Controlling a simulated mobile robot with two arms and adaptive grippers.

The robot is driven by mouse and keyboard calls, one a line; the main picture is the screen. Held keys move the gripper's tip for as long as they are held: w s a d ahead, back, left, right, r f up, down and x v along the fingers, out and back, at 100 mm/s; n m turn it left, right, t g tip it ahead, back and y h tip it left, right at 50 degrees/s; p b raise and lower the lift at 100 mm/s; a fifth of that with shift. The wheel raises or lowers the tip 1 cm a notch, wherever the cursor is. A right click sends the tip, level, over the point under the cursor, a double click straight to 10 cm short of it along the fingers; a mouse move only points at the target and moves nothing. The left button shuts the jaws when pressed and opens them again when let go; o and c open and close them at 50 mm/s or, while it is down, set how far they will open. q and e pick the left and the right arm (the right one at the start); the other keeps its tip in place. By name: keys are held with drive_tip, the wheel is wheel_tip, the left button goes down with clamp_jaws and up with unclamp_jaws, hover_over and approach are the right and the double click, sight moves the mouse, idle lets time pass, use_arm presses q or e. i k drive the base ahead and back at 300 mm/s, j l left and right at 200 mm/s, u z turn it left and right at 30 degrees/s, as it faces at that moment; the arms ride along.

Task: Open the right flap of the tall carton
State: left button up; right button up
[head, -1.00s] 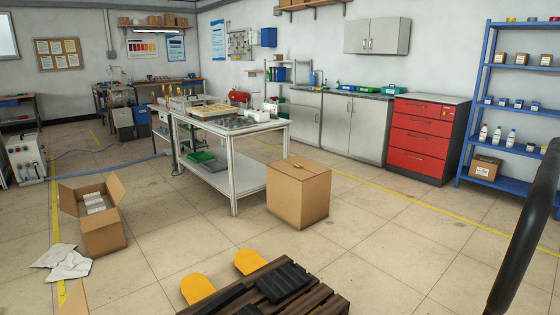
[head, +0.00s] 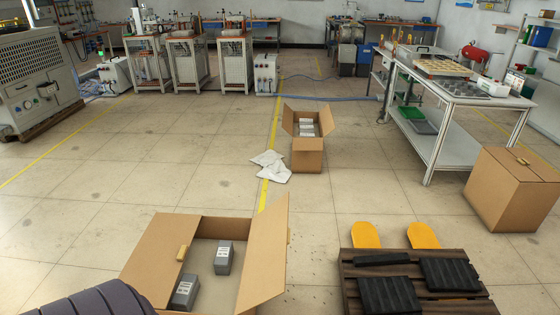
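A closed brown carton (head: 505,195) stands on the floor at the right, next to the white workbench; it looks the tallest of the cartons. Its top is shut, with a small tan piece on it. A large open carton (head: 150,270) is in the front, with grey labelled blocks (head: 224,257) inside and its right flap (head: 264,255) standing up and outward. A smaller open carton (head: 307,158) with pale blocks stands farther back, its side flaps spread. Neither of my grippers is in view.
A dark wooden pallet (head: 364,270) with black pads and yellow fork tips (head: 423,235) lies at the front right. White cloths (head: 270,166) lie by the middle carton. A white workbench (head: 436,150) stands at the right. The central floor is largely clear.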

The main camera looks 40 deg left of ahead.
sight(153, 268)
drive_tip(key=l+u, duration=0.15)
drive_tip(key=u, duration=0.3)
drive_tip(key=l+u, duration=0.1)
drive_tip(key=u, duration=0.4)
drive_tip(key=l+u, duration=0.15)
drive_tip(key=u, duration=0.3)
